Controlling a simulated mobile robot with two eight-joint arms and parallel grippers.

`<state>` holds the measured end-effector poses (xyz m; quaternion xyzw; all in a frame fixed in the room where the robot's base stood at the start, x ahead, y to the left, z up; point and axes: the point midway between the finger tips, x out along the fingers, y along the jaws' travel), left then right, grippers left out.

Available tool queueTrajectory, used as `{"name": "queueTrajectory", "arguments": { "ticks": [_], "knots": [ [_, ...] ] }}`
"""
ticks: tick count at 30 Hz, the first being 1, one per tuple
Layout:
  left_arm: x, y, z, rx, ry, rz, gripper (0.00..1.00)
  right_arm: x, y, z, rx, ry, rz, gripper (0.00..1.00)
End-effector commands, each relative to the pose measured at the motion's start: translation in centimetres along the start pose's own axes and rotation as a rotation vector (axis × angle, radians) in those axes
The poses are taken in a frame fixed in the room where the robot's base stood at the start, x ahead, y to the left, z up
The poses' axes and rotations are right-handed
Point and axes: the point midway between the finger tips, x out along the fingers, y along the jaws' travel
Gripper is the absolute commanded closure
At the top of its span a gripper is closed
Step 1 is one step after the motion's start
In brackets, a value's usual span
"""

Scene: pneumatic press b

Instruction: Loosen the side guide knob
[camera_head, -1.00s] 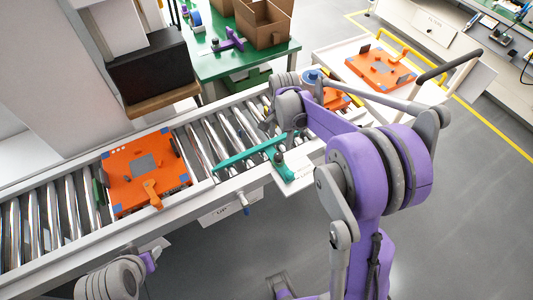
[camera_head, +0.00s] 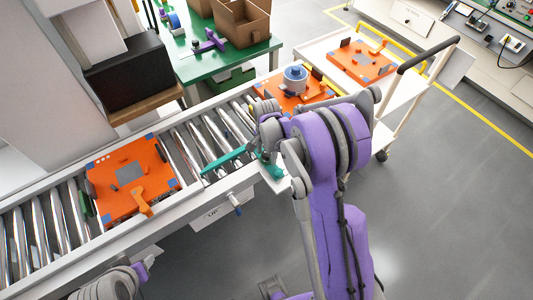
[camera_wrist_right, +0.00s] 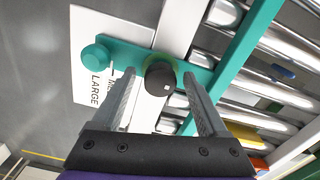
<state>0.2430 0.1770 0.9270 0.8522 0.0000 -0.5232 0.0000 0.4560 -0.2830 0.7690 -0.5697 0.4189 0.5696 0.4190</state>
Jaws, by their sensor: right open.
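The side guide is a teal bar (camera_head: 228,160) along the conveyor's near edge, with a teal bracket on a white plate. In the right wrist view, its black round knob (camera_wrist_right: 160,77) sits on the teal bracket (camera_wrist_right: 130,55). My right gripper (camera_wrist_right: 158,82) is open, with one finger on each side of the knob and gaps visible between fingers and knob. In the head view my right wrist (camera_head: 268,132) is over the bracket and largely hides the knob. Part of my left arm (camera_head: 110,284) shows at the lower left, but its gripper fingers do not show.
An orange fixture plate (camera_head: 115,202) lies on the rollers at left. Another orange plate with a blue-grey cylinder (camera_head: 295,75) is farther along the conveyor. A white cart (camera_head: 330,62) and green table (camera_head: 205,68) stand behind.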

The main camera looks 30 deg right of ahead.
Motion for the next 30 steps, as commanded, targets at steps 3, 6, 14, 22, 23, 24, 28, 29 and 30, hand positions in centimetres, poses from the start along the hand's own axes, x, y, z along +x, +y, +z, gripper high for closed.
{"name": "queueTrajectory", "arguments": {
  "ticks": [3, 6, 14, 22, 23, 24, 28, 29, 30],
  "knots": [
    [-0.01, 0.0, 0.0, 0.0, 0.0, 0.0, 0.5, 0.01, -0.01, 0.01, 0.0, 0.0, 0.0, 0.24],
    [-0.01, 0.0, 0.0, 0.0, 0.0, 0.0, 0.5, 0.0, -0.01, 0.0, 0.0, 0.0, 0.0, 0.26],
    [-0.01, 0.0, -0.01, 0.0, 0.0, 0.0, 0.5, -0.02, -0.02, 0.0, 0.0, 0.0, 0.0, 0.72],
    [0.0, 0.0, 0.0, 0.0, 0.0, 0.0, 0.5, -0.03, -0.02, -0.01, -0.001, 0.0, 0.0, 1.0],
    [0.01, 0.0, 0.01, 0.0, 0.0, 0.0, 0.5, -0.02, -0.02, -0.01, -0.002, 0.0, 0.0, 1.0],
    [0.03, 0.0, 0.03, 0.0, 0.0, 0.0, 0.5, -0.02, -0.02, -0.01, -0.004, 0.0, 0.0, 1.0],
    [0.22, 0.0, 0.21, 0.0, -0.002, 0.0, 0.5, 0.04, -0.01, 0.0, -0.026, 0.0, 0.0, 1.0],
    [0.29, 0.0, 0.28, 0.0, -0.002, 0.0, 0.5, 0.05, -0.01, -0.01, -0.036, 0.0, 0.0, 1.0],
    [0.41, 0.0, 0.39, 0.0, -0.003, 0.0, 0.5, 0.08, -0.01, 0.0, -0.05, 0.0, 0.0, 1.0]
  ]
}}
